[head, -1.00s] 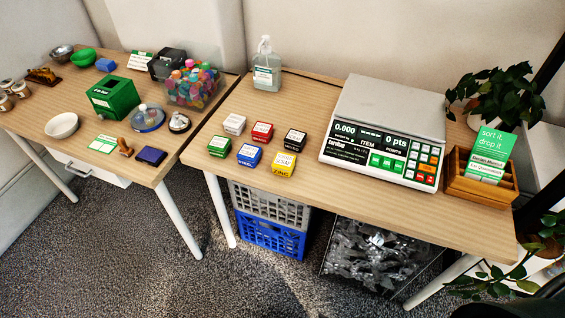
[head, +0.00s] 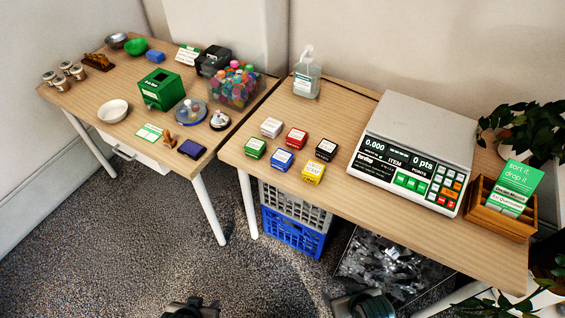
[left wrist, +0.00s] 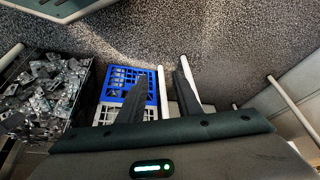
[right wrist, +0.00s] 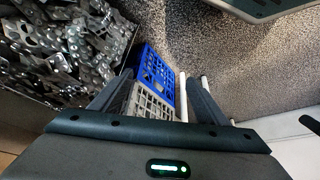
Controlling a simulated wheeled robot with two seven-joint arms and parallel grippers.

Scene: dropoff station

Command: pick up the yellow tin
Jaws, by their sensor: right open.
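The yellow tin (head: 313,173) is a small box-shaped tin with a white label on top. It stands on the right table near its front edge, at the front right of a group of similar tins. My left gripper (left wrist: 160,72) is open and empty, its two fingers apart. My right gripper (right wrist: 160,77) is also open and empty. In the head view only small dark parts of both arms show at the bottom edge, well below and in front of the table. The yellow tin is in neither wrist view.
A blue tin (head: 282,160), black tin (head: 326,149), red tin (head: 296,138), white tin (head: 271,128) and green tin (head: 255,148) stand close by. A scale (head: 415,150) is to the right. Crates (head: 292,232) and a bin of metal parts (head: 385,262) are under the table.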

